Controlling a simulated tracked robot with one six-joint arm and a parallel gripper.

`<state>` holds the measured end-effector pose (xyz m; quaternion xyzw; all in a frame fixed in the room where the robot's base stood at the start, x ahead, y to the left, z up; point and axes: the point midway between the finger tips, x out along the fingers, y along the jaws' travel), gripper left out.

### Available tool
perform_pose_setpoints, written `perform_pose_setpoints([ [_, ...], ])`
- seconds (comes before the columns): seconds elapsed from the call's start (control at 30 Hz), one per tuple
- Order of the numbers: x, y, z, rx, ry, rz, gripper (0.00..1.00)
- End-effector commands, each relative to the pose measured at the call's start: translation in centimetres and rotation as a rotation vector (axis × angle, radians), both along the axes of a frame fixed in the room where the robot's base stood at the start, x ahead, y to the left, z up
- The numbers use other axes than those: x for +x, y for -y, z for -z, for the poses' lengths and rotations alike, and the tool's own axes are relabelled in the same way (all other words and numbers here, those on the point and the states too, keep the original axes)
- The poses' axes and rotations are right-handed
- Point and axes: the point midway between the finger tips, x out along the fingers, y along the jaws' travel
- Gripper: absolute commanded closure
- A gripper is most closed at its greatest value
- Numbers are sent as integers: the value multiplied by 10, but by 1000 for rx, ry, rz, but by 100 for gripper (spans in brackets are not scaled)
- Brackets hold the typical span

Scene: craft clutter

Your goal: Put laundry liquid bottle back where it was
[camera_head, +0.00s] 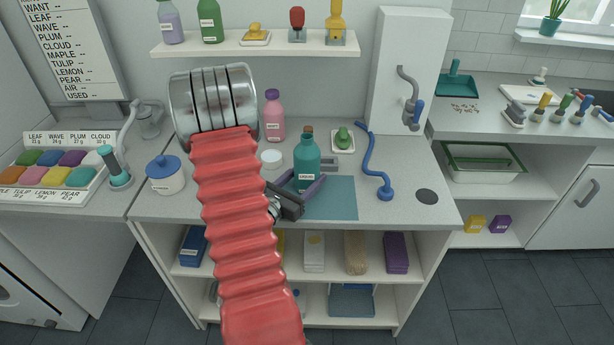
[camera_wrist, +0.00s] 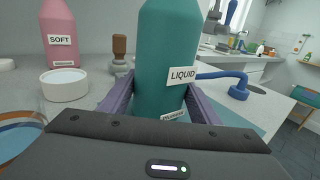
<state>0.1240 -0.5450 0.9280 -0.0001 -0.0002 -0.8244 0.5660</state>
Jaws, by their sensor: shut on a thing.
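In the wrist view the bottle (camera_wrist: 165,45) fills the middle, between the purple fingers of my gripper (camera_wrist: 160,105). Its cap is cut off there. I cannot tell whether its base touches the counter.
A pink "SOFT" bottle (camera_head: 273,116) and a white round tub (camera_head: 271,158) stand behind left. A green item sits on a small dish (camera_head: 343,146) behind right. A blue hose-like stand (camera_head: 385,192) is to the right. A shelf (camera_head: 255,44) above holds several bottles.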

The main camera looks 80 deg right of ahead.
Motion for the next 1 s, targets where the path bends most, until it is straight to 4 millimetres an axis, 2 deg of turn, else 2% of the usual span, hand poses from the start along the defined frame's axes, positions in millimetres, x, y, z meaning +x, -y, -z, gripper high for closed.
perform_pose_setpoints([
  [0.2,0,0,1,-2,-1,0,83],
  [0.23,0,0,2,0,0,0,41],
  [0.47,0,0,2,0,0,0,25],
  [0.83,0,0,-1,0,0,0,25],
  [1.0,6,-14,0,1,-1,-2,25],
])
